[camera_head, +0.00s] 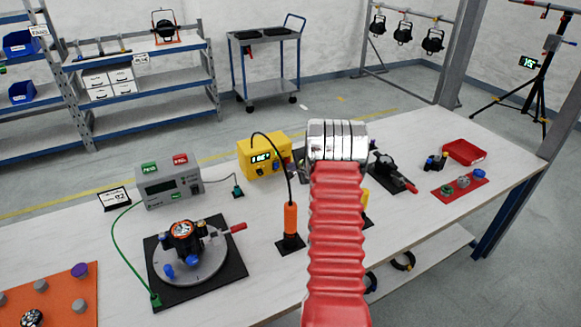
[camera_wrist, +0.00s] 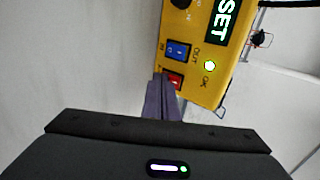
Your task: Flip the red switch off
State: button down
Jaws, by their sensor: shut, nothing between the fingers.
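The yellow box (camera_head: 262,170) stands on the workbench with a lit display, left of my arm in the head view. My gripper (camera_wrist: 162,82) is shut and empty. Its dark fingertips are at the red switch and cover its lower left part. I cannot tell whether they touch it or which way it is tipped. In the head view my arm hides most of the gripper.
An orange-handled tool (camera_head: 290,220) stands upright on a cable in front of the yellow box. A grey instrument (camera_head: 168,183) and a round fixture (camera_head: 188,258) are to the left. A red tray (camera_head: 464,152) is at the far right. Bare benchtop lies at the front right.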

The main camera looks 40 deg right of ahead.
jog(key=shift+w+d, duration=0.1)
jog(key=shift+w, duration=0.25)
jog(key=shift+w+f, duration=0.1)
dwell(0.5)
jog(key=shift+r, duration=0.85)
jog(key=shift+s+a, duration=0.2)
jog(key=shift+s, duration=0.4)
jog(key=f+v, duration=0.1)
jog(key=v, duration=1.1)
jog(key=shift+s, duration=0.55)
jog(key=shift+r, duration=0.1)
jog(key=shift+a, duration=0.1)
